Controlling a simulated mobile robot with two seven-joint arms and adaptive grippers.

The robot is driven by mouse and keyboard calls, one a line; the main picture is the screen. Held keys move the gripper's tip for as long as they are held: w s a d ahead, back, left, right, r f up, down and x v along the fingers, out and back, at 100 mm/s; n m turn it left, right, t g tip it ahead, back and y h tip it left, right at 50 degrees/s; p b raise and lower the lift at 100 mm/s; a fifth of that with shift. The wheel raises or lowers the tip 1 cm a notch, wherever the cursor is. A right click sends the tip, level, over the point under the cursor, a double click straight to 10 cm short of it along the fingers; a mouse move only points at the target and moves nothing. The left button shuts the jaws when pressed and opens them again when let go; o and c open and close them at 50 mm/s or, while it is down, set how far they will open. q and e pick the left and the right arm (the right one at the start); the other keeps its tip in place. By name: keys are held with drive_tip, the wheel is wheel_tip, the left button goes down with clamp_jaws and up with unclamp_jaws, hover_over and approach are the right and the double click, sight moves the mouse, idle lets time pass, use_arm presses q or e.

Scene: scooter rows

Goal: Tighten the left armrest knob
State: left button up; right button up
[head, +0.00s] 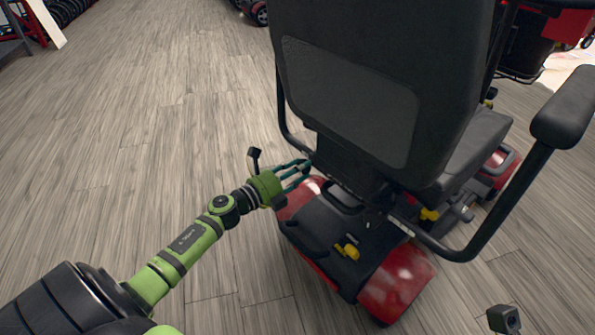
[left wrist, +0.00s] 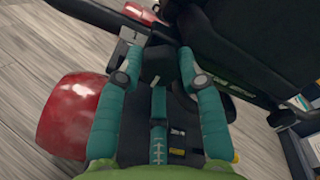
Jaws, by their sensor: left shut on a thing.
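The scooter's black seat back (head: 375,85) is seen from behind. The left armrest's dark tube (head: 284,110) runs down along its left side to a bracket under the seat. My left gripper (head: 305,168) has a green palm and teal fingers and reaches this bracket from the left. In the left wrist view the fingers (left wrist: 158,66) close around a small black knob (left wrist: 155,62), beside a light metal bar (left wrist: 133,33). My right gripper is out of view.
The scooter's red rear cover (head: 398,283) and black rear deck (head: 335,235) lie just below the gripper. The right armrest (head: 565,105) stands out at the right. Another red scooter (head: 570,22) is at the back right. The wooden floor at the left is clear.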

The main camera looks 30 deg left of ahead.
use_arm(q)
drive_tip(key=shift+d+f+m, duration=0.15)
drive_tip(key=shift+d+m, duration=0.15)
drive_tip(key=shift+d, duration=0.1)
drive_tip(key=o, duration=1.1)
drive_tip(key=shift+o, duration=0.2)
drive_tip(key=shift+a, duration=0.1)
drive_tip(key=v, duration=1.2)
